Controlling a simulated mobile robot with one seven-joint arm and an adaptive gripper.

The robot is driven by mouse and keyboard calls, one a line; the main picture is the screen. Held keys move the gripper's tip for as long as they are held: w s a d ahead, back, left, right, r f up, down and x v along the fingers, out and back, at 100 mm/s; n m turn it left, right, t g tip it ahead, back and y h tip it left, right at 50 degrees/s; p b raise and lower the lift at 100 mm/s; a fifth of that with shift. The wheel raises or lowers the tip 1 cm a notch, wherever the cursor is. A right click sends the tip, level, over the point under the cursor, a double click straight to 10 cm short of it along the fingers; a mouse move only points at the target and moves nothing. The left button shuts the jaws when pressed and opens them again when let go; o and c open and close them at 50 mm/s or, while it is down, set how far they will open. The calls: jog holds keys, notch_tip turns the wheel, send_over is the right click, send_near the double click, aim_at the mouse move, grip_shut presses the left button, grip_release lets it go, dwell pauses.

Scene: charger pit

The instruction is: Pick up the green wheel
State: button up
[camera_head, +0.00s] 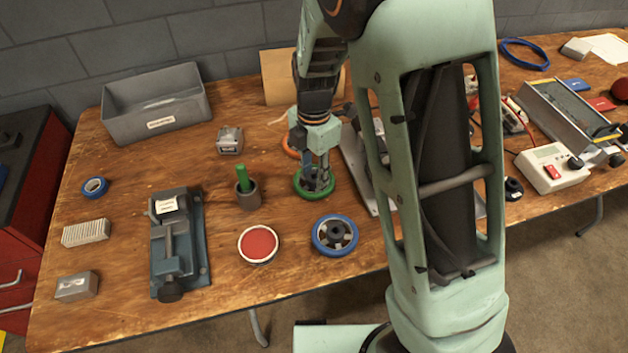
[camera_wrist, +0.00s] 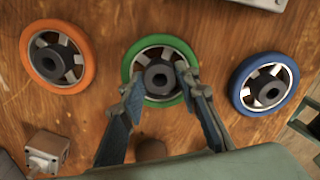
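The green wheel (camera_head: 300,190) lies flat on the wooden table, with a green rim and a dark hub. It also shows in the wrist view (camera_wrist: 160,72), between and beyond my fingers. My gripper (camera_head: 320,183) is directly over the wheel, pointing down. In the wrist view my gripper (camera_wrist: 164,88) has its two fingers spread apart, with nothing held between them. The fingertips overlap the wheel's left and right sides in that view. I cannot tell whether they touch the wheel.
An orange wheel (camera_wrist: 57,60) and a blue wheel (camera_head: 335,235) lie on either side of the green one. A dark cup with a green cylinder (camera_head: 242,177), a red-topped round tin (camera_head: 258,244) and a vise (camera_head: 177,245) stand to the left. A grey bin (camera_head: 157,104) is behind.

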grip_shut()
notch_tip(320, 180, up, 10)
jog(key=p, duration=0.1)
dwell(0.5)
